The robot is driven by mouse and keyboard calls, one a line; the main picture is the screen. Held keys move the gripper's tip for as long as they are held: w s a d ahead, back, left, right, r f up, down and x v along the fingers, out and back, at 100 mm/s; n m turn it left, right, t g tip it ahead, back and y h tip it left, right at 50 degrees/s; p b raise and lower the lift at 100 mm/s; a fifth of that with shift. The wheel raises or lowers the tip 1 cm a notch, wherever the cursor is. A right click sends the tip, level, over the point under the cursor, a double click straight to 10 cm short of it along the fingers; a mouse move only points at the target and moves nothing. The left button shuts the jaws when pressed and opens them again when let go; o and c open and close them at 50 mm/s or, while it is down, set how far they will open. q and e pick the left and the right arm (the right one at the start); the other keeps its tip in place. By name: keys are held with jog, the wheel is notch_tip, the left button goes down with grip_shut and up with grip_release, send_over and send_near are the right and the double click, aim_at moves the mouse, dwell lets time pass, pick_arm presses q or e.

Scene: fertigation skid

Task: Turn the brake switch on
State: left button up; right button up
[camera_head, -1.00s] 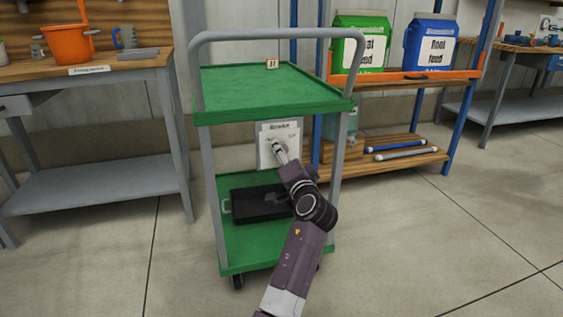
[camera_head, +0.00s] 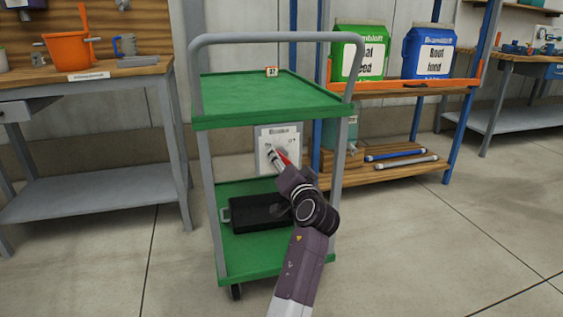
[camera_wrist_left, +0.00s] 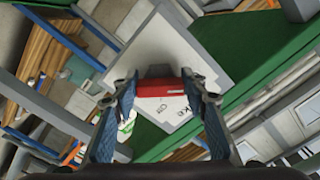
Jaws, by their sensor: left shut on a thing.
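The brake switch panel (camera_head: 265,143) is a pale plate with a label, mounted on the green cart below its top shelf. Its red handle (camera_head: 285,157) shows beside my left gripper (camera_head: 276,157), which reaches up to the panel from below. In the left wrist view, the red handle (camera_wrist_left: 160,91) lies between the two fingers of my left gripper (camera_wrist_left: 161,88), in front of the white panel (camera_wrist_left: 165,55). The gripper is shut on the handle. The gripper hides part of the panel, and its small markings are hard to read. My right gripper is not in view.
The green cart (camera_head: 270,98) has a grey push handle and a black case (camera_head: 258,211) on its lower shelf. A workbench (camera_head: 85,78) stands at left. A rack (camera_head: 410,87) with green and blue bags stands at right. The floor in front is clear.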

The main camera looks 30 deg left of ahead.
aim_at(278, 122)
pick_arm(q)
jog(key=shift+f, duration=0.15)
jog(key=o, duration=1.2)
notch_tip(278, 122, up, 9)
jog(key=shift+s+r, duration=0.1)
jog(key=shift+r, duration=0.55)
jog(key=shift+d, duration=0.1)
